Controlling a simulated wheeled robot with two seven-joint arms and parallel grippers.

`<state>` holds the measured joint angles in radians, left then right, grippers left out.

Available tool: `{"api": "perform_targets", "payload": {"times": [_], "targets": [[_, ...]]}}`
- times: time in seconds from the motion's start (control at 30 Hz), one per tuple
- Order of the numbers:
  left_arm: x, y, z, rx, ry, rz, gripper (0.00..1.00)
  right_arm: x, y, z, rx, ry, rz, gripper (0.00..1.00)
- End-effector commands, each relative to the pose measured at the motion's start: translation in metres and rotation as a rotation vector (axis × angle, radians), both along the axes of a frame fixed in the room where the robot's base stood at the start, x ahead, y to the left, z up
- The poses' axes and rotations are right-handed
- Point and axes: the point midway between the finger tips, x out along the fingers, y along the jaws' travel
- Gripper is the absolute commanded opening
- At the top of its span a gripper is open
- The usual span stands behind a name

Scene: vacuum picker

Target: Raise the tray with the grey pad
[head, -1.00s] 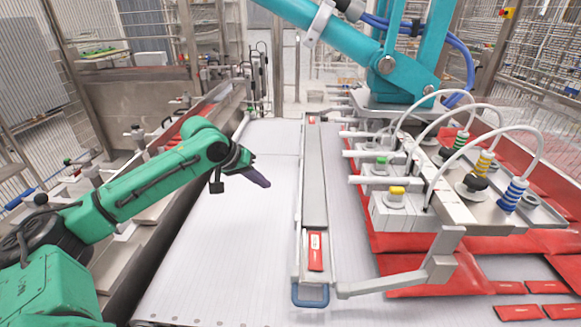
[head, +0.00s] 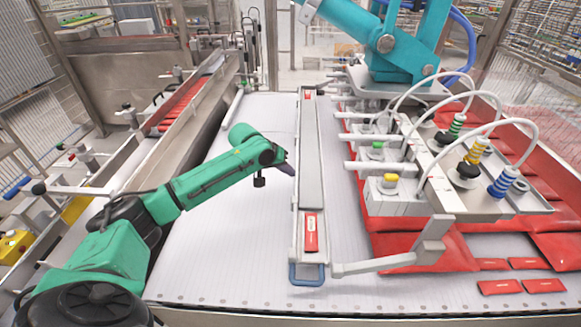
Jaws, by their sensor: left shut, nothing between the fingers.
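The long narrow tray (head: 297,228) lies lengthwise over the white belt, with a grey pad (head: 311,165) along its middle. A red label (head: 311,233) sits near its front end, and a blue loop handle (head: 307,274) is at the near tip. My left gripper (head: 288,169) is shut and empty, close to the tray's left side around mid-length. I cannot tell whether it touches the tray. My right gripper is not in view.
To the right stands the vacuum picker head (head: 405,200) with white hoses, over red packs (head: 410,250). A grey bracket arm (head: 390,262) reaches from it toward the tray's near end. Small red packets (head: 500,287) lie front right. The white belt (head: 215,240) left of the tray is clear.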

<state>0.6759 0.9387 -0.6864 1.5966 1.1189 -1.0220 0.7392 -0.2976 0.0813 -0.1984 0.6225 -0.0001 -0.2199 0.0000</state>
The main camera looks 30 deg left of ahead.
Motion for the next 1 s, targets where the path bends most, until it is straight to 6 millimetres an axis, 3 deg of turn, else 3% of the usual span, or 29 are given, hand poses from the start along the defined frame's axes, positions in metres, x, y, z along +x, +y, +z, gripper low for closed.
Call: {"api": "perform_targets", "payload": {"times": [0.4,0.8,1.0], "targets": [[0.003,-0.006,0.002,0.000,0.000,0.000,0.00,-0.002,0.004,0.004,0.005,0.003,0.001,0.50],[0.034,-0.070,0.035,-0.004,0.000,-0.001,0.00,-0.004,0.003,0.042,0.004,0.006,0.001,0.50],[0.036,-0.075,0.034,-0.001,0.001,0.001,0.00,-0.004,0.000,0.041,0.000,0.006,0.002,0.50]]}}
